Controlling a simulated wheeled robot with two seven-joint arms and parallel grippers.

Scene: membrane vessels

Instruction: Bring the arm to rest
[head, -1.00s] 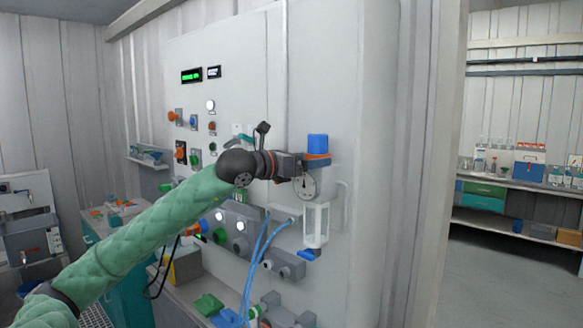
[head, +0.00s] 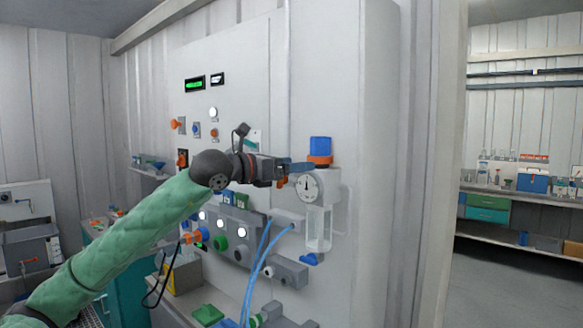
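My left arm in its green quilted sleeve (head: 130,235) reaches in from the left. My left gripper (head: 290,172) is in front of the wall panel, just left of the valve unit with a blue cap (head: 320,143) and an orange collar (head: 320,161). Below the collar is a round white dial gauge (head: 308,187). The fingertips are small and seen from the side, so whether they are open or shut, or touch the unit, cannot be told. My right gripper is not in view.
The panel (head: 245,110) carries knobs, lit lamps and a green display (head: 194,83). Blue hoses (head: 258,262) hang below the arm. A yellow box (head: 185,276) sits lower left. A bench with bottles and a blue box (head: 532,181) stands far right, beyond open floor.

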